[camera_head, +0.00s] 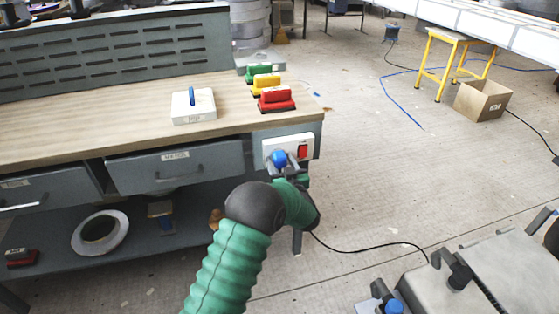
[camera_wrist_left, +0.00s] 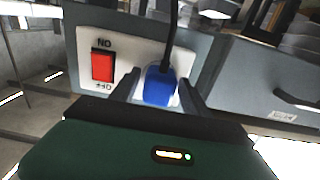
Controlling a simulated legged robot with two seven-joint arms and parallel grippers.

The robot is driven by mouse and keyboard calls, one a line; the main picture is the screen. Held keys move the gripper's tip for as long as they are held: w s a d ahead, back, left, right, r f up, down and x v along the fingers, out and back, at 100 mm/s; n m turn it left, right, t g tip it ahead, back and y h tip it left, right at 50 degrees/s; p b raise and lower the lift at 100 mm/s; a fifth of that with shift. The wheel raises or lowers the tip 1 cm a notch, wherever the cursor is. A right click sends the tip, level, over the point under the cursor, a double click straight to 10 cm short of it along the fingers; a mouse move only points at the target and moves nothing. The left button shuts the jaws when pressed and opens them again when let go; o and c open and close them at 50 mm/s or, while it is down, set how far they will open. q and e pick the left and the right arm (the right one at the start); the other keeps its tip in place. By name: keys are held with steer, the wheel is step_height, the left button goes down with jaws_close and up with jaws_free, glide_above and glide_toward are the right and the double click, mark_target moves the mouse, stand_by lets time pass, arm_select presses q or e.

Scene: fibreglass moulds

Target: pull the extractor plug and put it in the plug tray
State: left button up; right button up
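The extractor plug (camera_wrist_left: 158,87) is blue with a black cord and sits against a white switch panel at the bench end; it also shows in the head view (camera_head: 279,158). My left gripper (camera_wrist_left: 160,84) has one finger on each side of the plug, with narrow gaps to it, so it looks open around it. In the head view the left gripper (camera_head: 283,170) is at the panel, partly hidden by its own arm. A white tray-like block (camera_head: 193,108) with an upright blue piece lies on the bench; I cannot tell if it is the plug tray. My right gripper is not in view.
The panel (camera_head: 290,145) has a red switch (camera_wrist_left: 102,66) beside the plug. Red (camera_head: 276,100), yellow (camera_head: 266,85) and green (camera_head: 258,72) blocks stand along the bench's right edge. A black cable (camera_head: 370,247) lies on the floor. Grey equipment (camera_head: 430,285) fills the lower right.

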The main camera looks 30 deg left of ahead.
mark_target(282, 165)
arm_select(q)
jaws_close()
stand_by(0.3)
steer(key=shift+p+v, duration=0.95)
steer(key=shift+v, duration=2.05)
